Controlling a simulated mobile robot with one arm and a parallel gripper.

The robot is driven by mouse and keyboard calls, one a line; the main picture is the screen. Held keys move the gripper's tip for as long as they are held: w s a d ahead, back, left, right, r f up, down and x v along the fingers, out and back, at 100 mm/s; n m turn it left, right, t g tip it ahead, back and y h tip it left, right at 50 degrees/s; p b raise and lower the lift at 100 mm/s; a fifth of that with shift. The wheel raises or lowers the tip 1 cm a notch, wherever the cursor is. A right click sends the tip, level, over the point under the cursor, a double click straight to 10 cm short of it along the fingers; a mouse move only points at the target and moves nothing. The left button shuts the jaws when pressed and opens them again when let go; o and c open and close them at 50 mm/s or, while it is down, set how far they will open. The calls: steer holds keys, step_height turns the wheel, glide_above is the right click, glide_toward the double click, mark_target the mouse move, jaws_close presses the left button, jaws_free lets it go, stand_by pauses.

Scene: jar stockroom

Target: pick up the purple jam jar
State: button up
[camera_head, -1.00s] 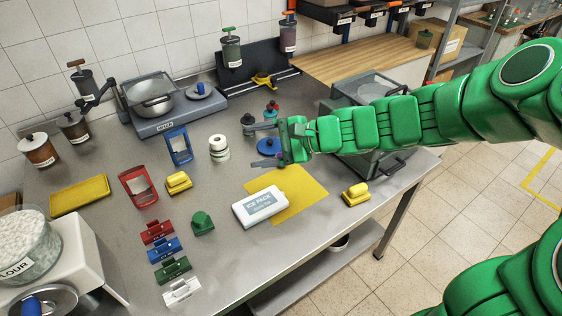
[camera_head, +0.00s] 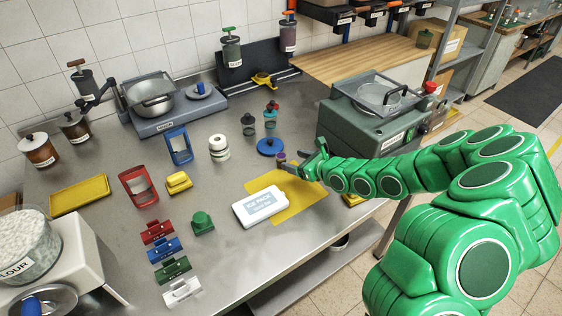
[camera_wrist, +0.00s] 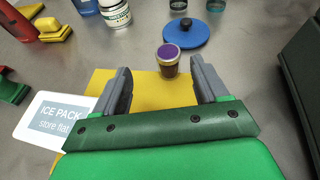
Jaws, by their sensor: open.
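My gripper (camera_head: 302,157) is open and empty, low over the table to the jar's right in the head view. In the wrist view the grey fingers (camera_wrist: 160,74) are spread wide. The jar appears in the gap, near the fingertip line and closer to the right finger. I see no contact.
A blue disc (camera_head: 270,147) lies just beyond the jar. A white ice pack (camera_head: 261,206) lies partly on the yellow mat (camera_head: 303,196). A white jar (camera_head: 219,147) and small dark bottles (camera_head: 270,118) stand farther back. A green-grey machine (camera_head: 365,125) stands to the right.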

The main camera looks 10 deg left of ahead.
mark_target(285, 161)
steer(key=f, duration=0.1)
steer(key=f+m, duration=0.1)
steer(key=shift+w+d+f, duration=0.15)
steer(key=shift+d+f, duration=0.15)
steer(key=shift+d, duration=0.1)
steer(key=shift+f+h, duration=0.2)
steer(key=shift+h, duration=0.1)
steer(key=shift+x, duration=3.15)
steer(key=shift+w+a, duration=0.5)
steer(key=c, duration=1.2)
